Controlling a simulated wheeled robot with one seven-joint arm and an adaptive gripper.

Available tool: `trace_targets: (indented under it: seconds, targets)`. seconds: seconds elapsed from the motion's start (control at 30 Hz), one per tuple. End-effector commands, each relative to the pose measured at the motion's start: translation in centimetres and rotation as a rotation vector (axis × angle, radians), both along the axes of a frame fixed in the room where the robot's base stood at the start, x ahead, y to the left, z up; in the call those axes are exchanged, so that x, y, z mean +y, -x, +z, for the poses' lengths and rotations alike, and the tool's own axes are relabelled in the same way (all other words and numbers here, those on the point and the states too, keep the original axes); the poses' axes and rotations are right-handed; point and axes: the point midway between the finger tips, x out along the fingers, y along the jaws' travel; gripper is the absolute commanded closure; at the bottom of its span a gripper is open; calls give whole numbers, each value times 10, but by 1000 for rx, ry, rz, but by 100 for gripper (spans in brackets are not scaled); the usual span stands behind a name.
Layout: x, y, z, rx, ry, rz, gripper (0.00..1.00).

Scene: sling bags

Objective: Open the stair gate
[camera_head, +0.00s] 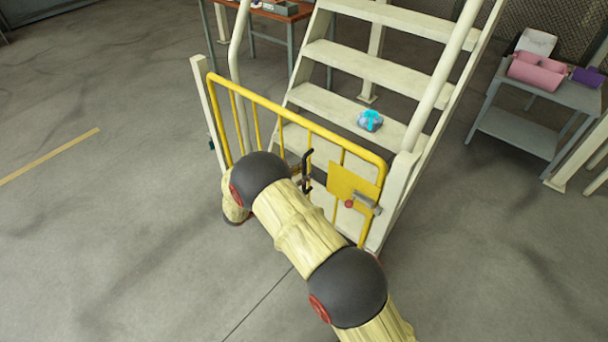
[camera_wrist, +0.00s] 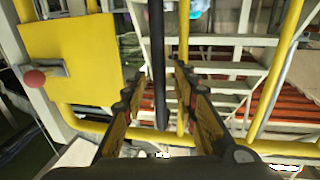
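The yellow stair gate (camera_head: 277,108) spans between two cream posts at the foot of the stairs and looks shut. A yellow plate (camera_head: 350,184) is at its right end, with a grey latch lever and red knob (camera_head: 349,204). In the wrist view the plate (camera_wrist: 75,60) and red knob (camera_wrist: 35,78) are at the left. A dark upright bar, seemingly the gate's handle (camera_head: 307,165), lies left of the plate. In the wrist view my gripper (camera_wrist: 161,76) is open, with the dark bar (camera_wrist: 157,35) between its fingers and gaps visible beside it. In the head view my arm hides much of the gripper.
Cream stairs (camera_head: 372,67) rise behind the gate, with a blue bag (camera_head: 370,121) on a step. A grey side table (camera_head: 518,131) with a pink bag (camera_head: 536,75) stands right. A brown table (camera_head: 284,12) is behind. The floor left of the gate is clear.

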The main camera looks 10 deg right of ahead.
Motion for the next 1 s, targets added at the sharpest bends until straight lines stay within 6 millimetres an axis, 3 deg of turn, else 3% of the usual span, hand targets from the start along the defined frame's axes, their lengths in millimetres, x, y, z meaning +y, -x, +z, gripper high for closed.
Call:
trace_targets:
  seconds: [0.37, 0.87, 1.0]
  targets:
    - [-6, -3, 0, 0, -1, 1, 71]
    - [-6, -3, 0, 1, 0, 1, 100]
    - [-6, -3, 0, 1, 0, 1, 100]
